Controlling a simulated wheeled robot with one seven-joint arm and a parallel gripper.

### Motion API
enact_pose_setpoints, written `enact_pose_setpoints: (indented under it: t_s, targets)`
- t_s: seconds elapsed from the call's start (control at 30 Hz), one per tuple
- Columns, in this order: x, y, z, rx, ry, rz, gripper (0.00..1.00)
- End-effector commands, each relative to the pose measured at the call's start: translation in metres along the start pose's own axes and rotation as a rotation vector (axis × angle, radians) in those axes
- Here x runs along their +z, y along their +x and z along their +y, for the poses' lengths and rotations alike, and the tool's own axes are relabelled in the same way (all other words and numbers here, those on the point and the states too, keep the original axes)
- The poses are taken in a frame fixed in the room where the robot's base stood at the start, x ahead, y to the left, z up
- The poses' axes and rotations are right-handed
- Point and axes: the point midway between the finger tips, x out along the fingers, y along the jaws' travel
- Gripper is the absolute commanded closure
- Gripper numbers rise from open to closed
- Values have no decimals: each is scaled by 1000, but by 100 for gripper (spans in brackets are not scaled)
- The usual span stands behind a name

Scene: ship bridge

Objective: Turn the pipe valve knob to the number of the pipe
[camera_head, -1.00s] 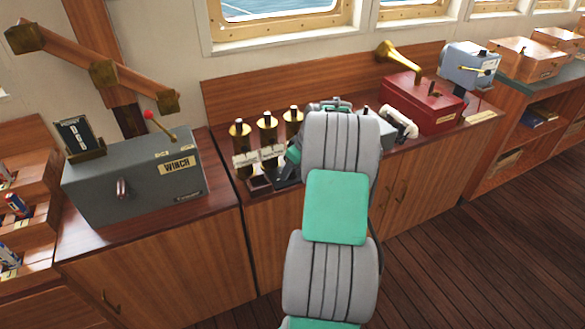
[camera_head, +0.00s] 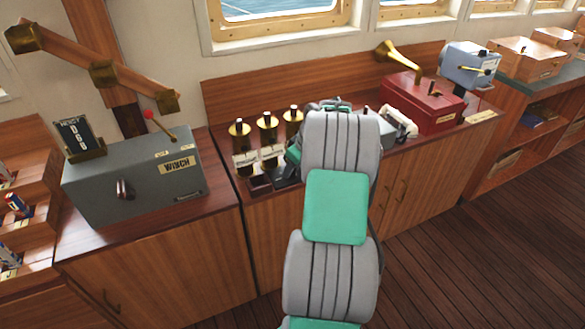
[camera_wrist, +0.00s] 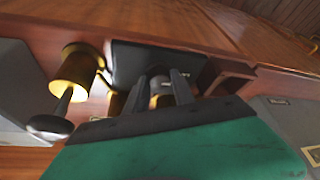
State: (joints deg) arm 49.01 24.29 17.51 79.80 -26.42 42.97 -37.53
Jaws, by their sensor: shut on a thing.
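In the wrist view, a brass cylinder (camera_wrist: 77,72) with a dark knob stands left of my gripper (camera_wrist: 166,88). My gripper's dark fingers are shut on a small brass part (camera_wrist: 160,97), which they mostly cover. I cannot tell whether this is the pipe valve knob. In the head view, my arm hides most of the gripper and its contact.
A grey winch box (camera_head: 135,178) with a red-tipped lever stands at left on the counter (camera_head: 225,205). A red box (camera_head: 422,100) with a brass horn and a blue-grey box (camera_head: 468,65) stand at right. In the wrist view, a dark box (camera_wrist: 150,60) lies just beyond my fingers.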

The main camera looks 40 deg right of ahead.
Motion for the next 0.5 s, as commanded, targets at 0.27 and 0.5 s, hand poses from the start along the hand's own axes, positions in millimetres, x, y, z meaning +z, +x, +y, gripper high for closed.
enact_pose_setpoints:
  t_s: [0.27, 0.5]
  targets:
    - [0, 1, -1, 18, 45, 0, 100]
    - [0, 2, -2, 73, 175, 0, 100]
